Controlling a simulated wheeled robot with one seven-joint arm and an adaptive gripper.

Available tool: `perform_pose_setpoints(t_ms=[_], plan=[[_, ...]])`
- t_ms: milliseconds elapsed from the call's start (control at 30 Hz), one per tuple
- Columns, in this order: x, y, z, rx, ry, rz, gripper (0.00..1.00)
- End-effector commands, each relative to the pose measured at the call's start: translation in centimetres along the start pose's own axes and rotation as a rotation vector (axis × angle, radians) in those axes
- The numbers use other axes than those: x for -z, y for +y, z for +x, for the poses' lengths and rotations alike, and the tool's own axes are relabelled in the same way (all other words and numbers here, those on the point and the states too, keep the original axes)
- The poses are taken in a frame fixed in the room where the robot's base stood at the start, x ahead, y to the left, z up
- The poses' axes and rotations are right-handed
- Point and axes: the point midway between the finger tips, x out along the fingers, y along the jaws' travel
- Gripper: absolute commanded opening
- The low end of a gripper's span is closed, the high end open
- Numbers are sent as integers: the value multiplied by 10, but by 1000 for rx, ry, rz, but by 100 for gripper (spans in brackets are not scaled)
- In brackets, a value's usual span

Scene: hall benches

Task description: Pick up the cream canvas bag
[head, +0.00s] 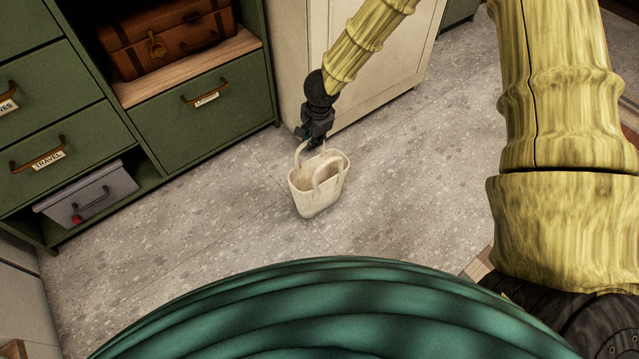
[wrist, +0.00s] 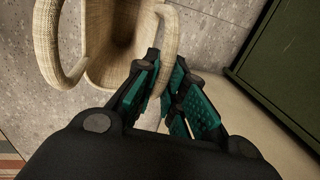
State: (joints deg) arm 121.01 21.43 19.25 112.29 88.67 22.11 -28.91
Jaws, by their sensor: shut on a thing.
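The cream canvas bag (head: 318,190) is upright with its two looped handles raised, in the middle of the head view. I cannot tell whether its base touches the floor. My gripper (head: 314,142) is at the bag's far side, at the top of one handle. In the wrist view the bag (wrist: 110,45) fills the upper left, and its open top shows. My gripper (wrist: 168,92) is shut on one handle of the bag, which passes between the teal-padded fingers. The other handle hangs free to the left.
A green cabinet (head: 205,125) with drawers stands at the left, with a brown suitcase (head: 165,40) on its shelf and a grey box (head: 88,195) in its low opening. A cream cabinet (head: 385,75) stands behind my gripper. The speckled floor (head: 210,225) around the bag is clear.

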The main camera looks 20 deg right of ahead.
Motion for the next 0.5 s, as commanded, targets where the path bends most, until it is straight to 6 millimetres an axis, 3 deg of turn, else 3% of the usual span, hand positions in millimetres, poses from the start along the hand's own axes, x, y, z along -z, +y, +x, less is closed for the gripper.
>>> perform_pose_setpoints(t_ms=[267, 500], plan=[[0, -1, -4, 0, 0, 0, 0], [0, -5, -24, 1, -1, 0, 0]])
